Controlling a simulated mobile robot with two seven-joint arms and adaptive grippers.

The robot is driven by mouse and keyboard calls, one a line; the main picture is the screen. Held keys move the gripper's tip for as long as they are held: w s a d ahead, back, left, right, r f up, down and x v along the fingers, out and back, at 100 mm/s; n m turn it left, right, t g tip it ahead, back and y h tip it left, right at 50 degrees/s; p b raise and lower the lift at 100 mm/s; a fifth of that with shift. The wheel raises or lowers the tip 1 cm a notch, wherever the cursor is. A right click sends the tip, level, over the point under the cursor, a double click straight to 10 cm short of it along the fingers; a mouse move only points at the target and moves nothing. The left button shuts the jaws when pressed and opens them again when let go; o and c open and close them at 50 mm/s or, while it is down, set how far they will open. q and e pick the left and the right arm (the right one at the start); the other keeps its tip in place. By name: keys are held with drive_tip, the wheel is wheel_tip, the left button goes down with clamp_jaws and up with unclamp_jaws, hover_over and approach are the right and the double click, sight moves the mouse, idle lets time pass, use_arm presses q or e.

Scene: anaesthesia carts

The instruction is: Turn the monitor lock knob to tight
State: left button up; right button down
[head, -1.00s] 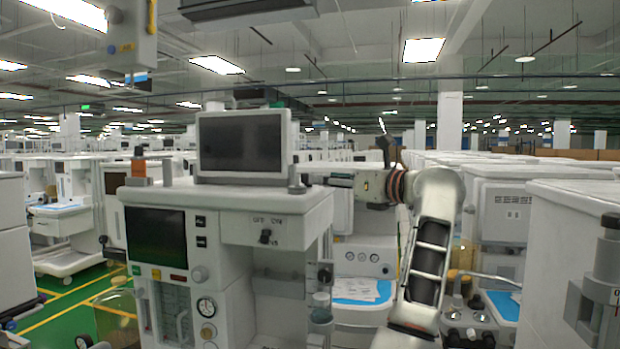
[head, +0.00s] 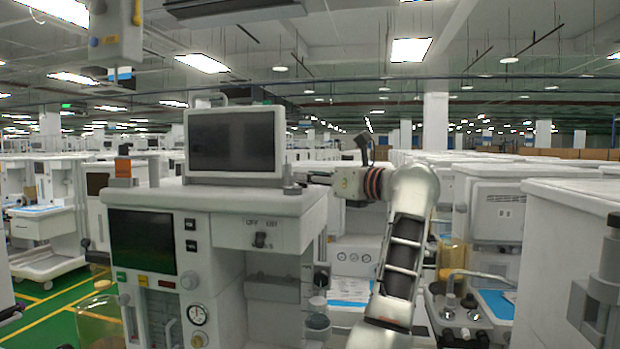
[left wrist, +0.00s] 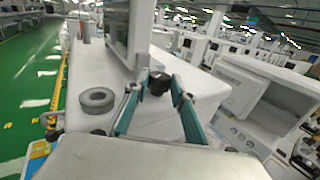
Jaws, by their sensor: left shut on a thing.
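The monitor (head: 232,142) stands upright on top of the white anaesthesia cart (head: 200,197), with its screen dark. A small lock knob (head: 291,182) is beside the lower right corner of the monitor. In the left wrist view the knob (left wrist: 158,83) is dark and round. My left gripper (head: 302,177) reaches in level from the right, low over the cart top. In the left wrist view my gripper's teal fingers (left wrist: 156,88) are closed around the knob, one on each side. The knob's marks are too small to read. My right gripper is not in view.
A grey ring-shaped piece (left wrist: 97,98) lies on the cart top. An orange-topped fitting (head: 123,168) stands at its left end. Another white cart (head: 565,240) stands close on the right. More carts fill the background, with green floor (head: 60,310) at the left.

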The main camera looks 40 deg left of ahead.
use_arm(q)
drive_tip(key=shift+s+f+m+t+b, duration=0.15)
drive_tip(key=shift+m+t+b, duration=0.2)
drive_tip(key=shift+t+b, duration=0.25)
drive_tip(key=shift+s+f+m+t+b, duration=0.1)
drive_tip(key=shift+m+t+b, duration=0.25)
drive_tip(key=shift+t+b, duration=0.2)
drive_tip(key=shift+a+r+m+t+h+b, duration=0.15)
drive_tip(key=shift+m+t+h+b, duration=0.35)
drive_tip(key=shift+m+t, duration=0.55)
drive_tip(key=shift+r+n, duration=0.1)
drive_tip(key=shift+n, duration=0.15)
drive_tip(key=o, duration=1.1)
